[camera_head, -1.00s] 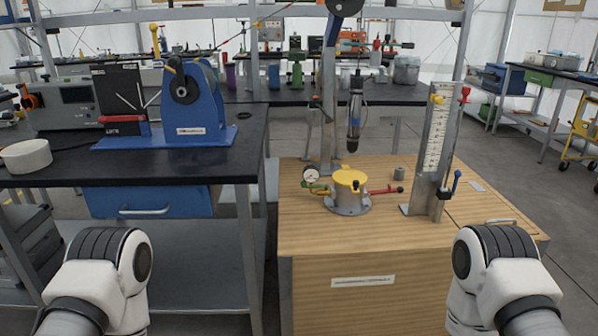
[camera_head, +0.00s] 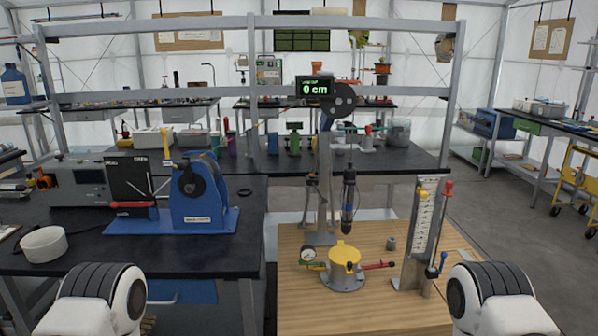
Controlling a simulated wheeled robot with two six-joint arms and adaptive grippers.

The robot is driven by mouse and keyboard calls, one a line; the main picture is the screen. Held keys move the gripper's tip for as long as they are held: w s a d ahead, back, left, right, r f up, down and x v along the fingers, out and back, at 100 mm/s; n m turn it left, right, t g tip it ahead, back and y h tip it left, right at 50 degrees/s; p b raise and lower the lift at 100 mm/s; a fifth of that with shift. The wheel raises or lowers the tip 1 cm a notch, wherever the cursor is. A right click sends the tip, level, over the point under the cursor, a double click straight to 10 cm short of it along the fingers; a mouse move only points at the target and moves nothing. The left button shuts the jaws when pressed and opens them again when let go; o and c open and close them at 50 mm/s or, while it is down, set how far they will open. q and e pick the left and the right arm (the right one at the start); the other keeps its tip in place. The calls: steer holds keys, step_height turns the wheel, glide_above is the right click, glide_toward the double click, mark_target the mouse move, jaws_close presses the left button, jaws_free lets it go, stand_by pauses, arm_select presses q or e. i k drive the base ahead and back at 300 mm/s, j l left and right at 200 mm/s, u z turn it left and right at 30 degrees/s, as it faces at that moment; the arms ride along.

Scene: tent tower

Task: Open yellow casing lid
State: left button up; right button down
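The yellow casing lid (camera_head: 344,254) sits on top of a short grey metal cylinder (camera_head: 343,277) with a flanged base on the wooden table. The lid looks closed. A pressure gauge (camera_head: 307,254) is on the cylinder's left, with a green part beside it, and a red-handled valve (camera_head: 377,265) sticks out to its right. White and black parts of my two arms show at the bottom left and bottom right, apart from the casing.
A grey stand with a hanging tool (camera_head: 348,200) rises just behind the casing. A metal scale column (camera_head: 420,235) with yellow, red and blue knobs stands to its right. A blue machine (camera_head: 197,192) is on the black bench (camera_head: 240,260) at left. The wooden tabletop (camera_head: 375,310) in front is clear.

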mark_target(342, 255)
steer(key=i+j+z, duration=0.15)
steer(key=z, duration=0.3)
steer(key=i+j+z, duration=0.25)
steer(key=z, duration=0.2)
steer(key=i, duration=0.05)
